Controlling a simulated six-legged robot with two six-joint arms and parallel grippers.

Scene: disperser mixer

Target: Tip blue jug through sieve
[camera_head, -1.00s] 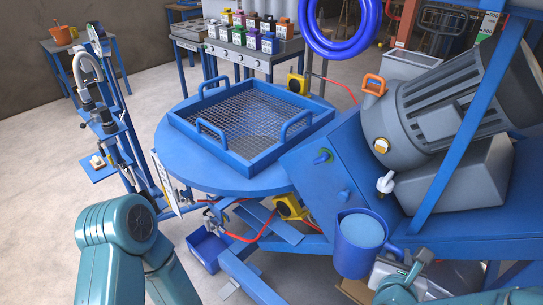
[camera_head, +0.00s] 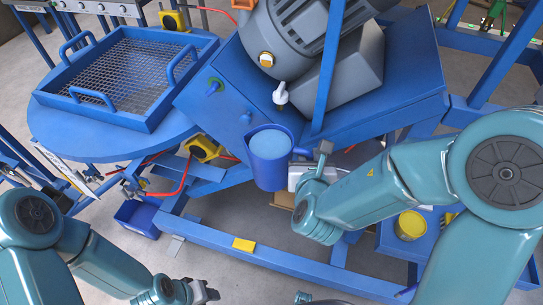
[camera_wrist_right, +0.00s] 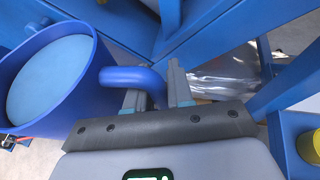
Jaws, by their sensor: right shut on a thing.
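The blue jug (camera_head: 268,175) is upright in the middle of the head view, filled with light blue contents nearly to the rim. My right gripper (camera_head: 303,160) is shut on the jug's handle, to the right of the jug. In the right wrist view the jug (camera_wrist_right: 75,112) fills the left side, and its handle (camera_wrist_right: 135,76) lies between the fingers. The square blue sieve (camera_head: 135,122) with a grey mesh lies on the round blue table, left of and behind the jug. My left gripper (camera_head: 203,292) is low at the bottom edge, away from both; its jaws are unclear.
The round blue table (camera_head: 60,135) has a bare margin around the sieve. A grey motor (camera_head: 300,35) on a blue frame stands behind the jug. A white-handled valve (camera_head: 281,93) sits just above the jug. A yellow container (camera_head: 410,225) is at the lower right.

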